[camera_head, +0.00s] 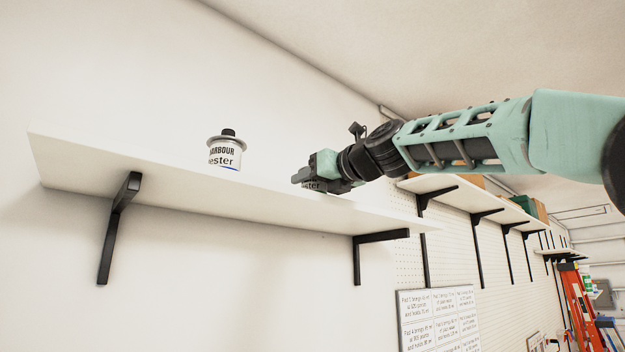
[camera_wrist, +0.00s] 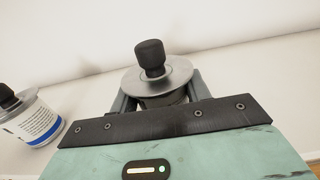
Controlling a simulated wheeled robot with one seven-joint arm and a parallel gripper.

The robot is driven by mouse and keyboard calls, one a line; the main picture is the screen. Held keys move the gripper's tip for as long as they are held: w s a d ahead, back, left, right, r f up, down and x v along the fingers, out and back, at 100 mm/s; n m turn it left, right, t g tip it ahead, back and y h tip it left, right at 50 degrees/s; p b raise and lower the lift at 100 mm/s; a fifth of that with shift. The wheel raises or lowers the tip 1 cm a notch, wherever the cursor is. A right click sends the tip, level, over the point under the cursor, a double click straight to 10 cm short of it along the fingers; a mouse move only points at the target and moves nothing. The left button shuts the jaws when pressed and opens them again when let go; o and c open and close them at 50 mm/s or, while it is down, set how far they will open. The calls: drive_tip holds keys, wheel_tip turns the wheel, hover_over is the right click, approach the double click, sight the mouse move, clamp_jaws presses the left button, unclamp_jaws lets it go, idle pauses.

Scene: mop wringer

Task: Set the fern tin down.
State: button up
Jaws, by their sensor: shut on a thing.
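A tin with a wide metal lid and black knob (camera_wrist: 152,58) is between the fingers of my gripper (camera_wrist: 155,100). In the head view my gripper (camera_head: 305,178) is over the right part of the white wall shelf (camera_head: 90,165), shut on this tin.
A second tin labelled "HARBOUR" (camera_head: 225,153) stands upright on the shelf to the left; it also shows in the wrist view (camera_wrist: 35,120). Shelf surface between the tins is clear. Black brackets (camera_head: 118,220) hold the shelf. More shelves with boxes (camera_head: 455,182) run along the wall at right.

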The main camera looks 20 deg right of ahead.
drive_tip(key=o, duration=1)
drive_tip(key=shift+o, duration=0.2)
drive_tip(key=shift+r, duration=0.1)
drive_tip(key=shift+s+d, duration=0.15)
drive_tip(key=shift+s, duration=0.1)
drive_tip(key=b+v, duration=0.5)
drive_tip(key=v, duration=0.6)
drive_tip(key=shift+s, duration=0.2)
